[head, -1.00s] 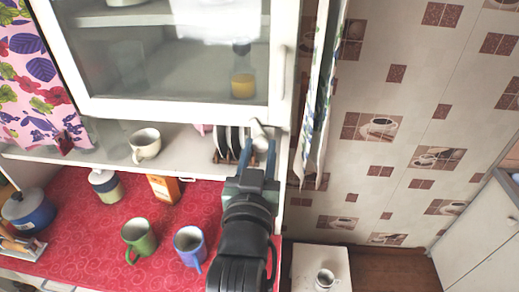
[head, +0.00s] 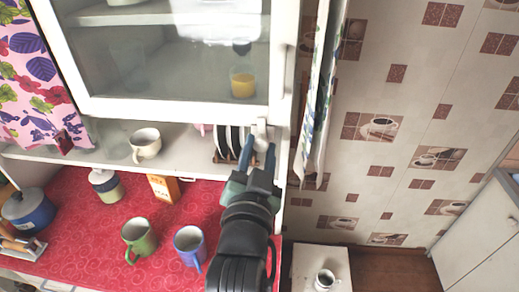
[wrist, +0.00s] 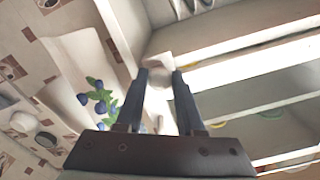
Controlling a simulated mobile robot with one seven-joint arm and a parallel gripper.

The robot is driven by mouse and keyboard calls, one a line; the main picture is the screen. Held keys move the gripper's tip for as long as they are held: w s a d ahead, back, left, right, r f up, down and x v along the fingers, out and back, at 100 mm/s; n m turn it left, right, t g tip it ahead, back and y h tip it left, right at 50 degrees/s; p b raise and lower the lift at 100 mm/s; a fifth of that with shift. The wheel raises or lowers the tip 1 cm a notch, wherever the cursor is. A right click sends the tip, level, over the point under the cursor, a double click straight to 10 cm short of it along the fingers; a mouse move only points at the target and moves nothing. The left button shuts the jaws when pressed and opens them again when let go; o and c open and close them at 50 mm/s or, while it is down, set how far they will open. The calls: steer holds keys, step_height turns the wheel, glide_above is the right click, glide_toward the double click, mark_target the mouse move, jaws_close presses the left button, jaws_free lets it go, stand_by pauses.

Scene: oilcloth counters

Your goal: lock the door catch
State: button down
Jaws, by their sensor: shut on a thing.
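The door catch (head: 261,132) is a small white piece at the bottom right corner of the glazed white cabinet door (head: 180,108). It stands nearly upright in the head view. My gripper (head: 259,153) reaches up to it from below, its blue fingers on either side of the catch's lower part. In the wrist view the fingertips (wrist: 160,75) are closed around the pale catch (wrist: 158,84), with the fingers hiding part of it. The door lies flush against its frame as far as I can see.
A plate rack (head: 226,142) stands on the shelf just left of my gripper. A green mug (head: 139,238) and a blue mug (head: 189,246) stand on the red cloth (head: 90,225) below.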

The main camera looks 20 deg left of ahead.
steer(key=shift+m, duration=0.5)
steer(key=c, duration=0.5)
jaws_free()
steer(key=shift+c, duration=0.2)
steer(key=shift+s+d+f+b, duration=0.15)
steer(key=shift+s+b, duration=0.15)
steer(key=shift+s, duration=0.25)
steer(key=p+v, duration=0.2)
steer(key=v, duration=1)
steer(key=shift+r, duration=0.2)
